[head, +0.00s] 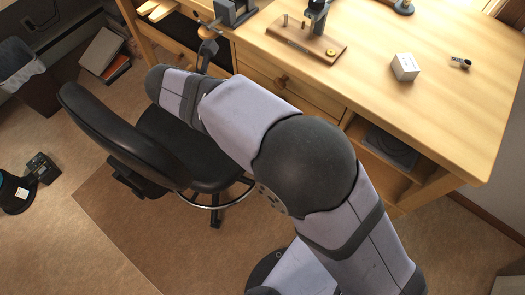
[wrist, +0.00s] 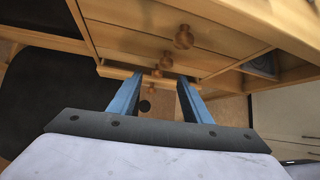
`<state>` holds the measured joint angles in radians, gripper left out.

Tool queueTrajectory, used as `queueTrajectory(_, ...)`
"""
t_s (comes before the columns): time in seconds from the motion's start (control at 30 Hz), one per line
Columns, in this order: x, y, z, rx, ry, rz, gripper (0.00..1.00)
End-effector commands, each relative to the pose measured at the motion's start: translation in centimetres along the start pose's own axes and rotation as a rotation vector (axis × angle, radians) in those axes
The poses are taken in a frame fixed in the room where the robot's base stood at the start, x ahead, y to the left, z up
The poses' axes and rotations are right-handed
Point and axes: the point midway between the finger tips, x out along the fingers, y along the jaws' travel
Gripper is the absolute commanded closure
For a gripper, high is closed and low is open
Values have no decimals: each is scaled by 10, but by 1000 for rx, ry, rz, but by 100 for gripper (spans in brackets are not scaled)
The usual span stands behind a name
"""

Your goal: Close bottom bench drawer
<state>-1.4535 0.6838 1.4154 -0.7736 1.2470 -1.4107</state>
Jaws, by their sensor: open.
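The wooden bench (head: 440,110) has a stack of drawers with round wooden knobs. In the wrist view the upper drawer front (wrist: 130,15) has a knob (wrist: 183,37), with more knobs lower down. A narrow wooden edge (wrist: 115,72) juts out below the upper fronts and looks like the bottom drawer standing open; how far is hard to tell. My gripper (wrist: 158,77) is open, its two blue fingers apart and empty in front of the lower knobs. Contact cannot be told. In the head view my arm hides the lower drawers, and my gripper is not clearly seen.
A black office chair (head: 110,130) stands close to the left of my arm; its dark shape fills the wrist view's left. An open shelf (head: 385,150) is right of the drawers. A white box (head: 405,67) and a wooden stand (head: 305,40) are on the benchtop.

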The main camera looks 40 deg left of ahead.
Motion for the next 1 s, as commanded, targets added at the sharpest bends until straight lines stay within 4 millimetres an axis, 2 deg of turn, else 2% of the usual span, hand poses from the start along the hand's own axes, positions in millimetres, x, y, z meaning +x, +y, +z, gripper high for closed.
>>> queueTrajectory(0.03, 11, -1, -14, -7, -57, -10, 56)
queueTrajectory(0.27, 4, -17, -20, 12, -351, -35, 56)
queueTrajectory(0.5, -21, -26, -23, 78, -627, 5, 56)
queueTrajectory(0.87, -50, -34, -33, 167, -862, 91, 56)
queueTrajectory(1.0, -21, -27, -58, 159, -866, 85, 56)
